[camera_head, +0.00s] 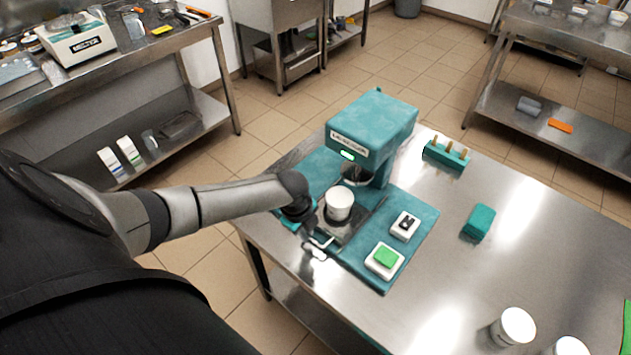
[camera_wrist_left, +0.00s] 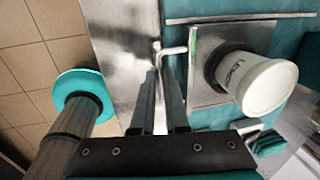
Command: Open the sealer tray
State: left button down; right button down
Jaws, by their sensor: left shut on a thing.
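The teal sealer (camera_head: 372,125) stands on the table with a lit green display on its head. Its metal tray (camera_head: 341,232) lies below the head and carries a white cup (camera_head: 338,203); the tray (camera_wrist_left: 205,45) and the tilted-looking cup (camera_wrist_left: 268,87) also show in the left wrist view. A thin bent metal handle (camera_wrist_left: 172,50) sticks out from the tray. My left gripper (camera_head: 317,246) is at the tray's front, and in the left wrist view its fingers (camera_wrist_left: 162,72) are shut on the handle. My right gripper is not in view.
A green button (camera_head: 386,257) and a black switch (camera_head: 405,225) sit on the sealer's base. A teal block (camera_head: 479,222), a teal holder with pegs (camera_head: 447,153) and a white cup (camera_head: 513,327) stand on the steel table. The table's middle right is clear.

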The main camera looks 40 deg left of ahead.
pick_arm(q)
jog(key=shift+s+a+p, duration=0.2)
jog(key=shift+s+p, duration=0.6)
jog(key=shift+s, duration=0.75)
jog(key=c, duration=0.9)
grip_release()
jog(key=shift+w, duration=0.1)
jog(key=s+r+p, duration=0.1)
jog(key=r, duration=0.4)
jog(key=s+r+p, duration=0.1)
jog(key=r, duration=0.4)
jog(key=r+p, duration=0.1)
jog(key=r, duration=0.4)
jog(key=shift+s, duration=0.4)
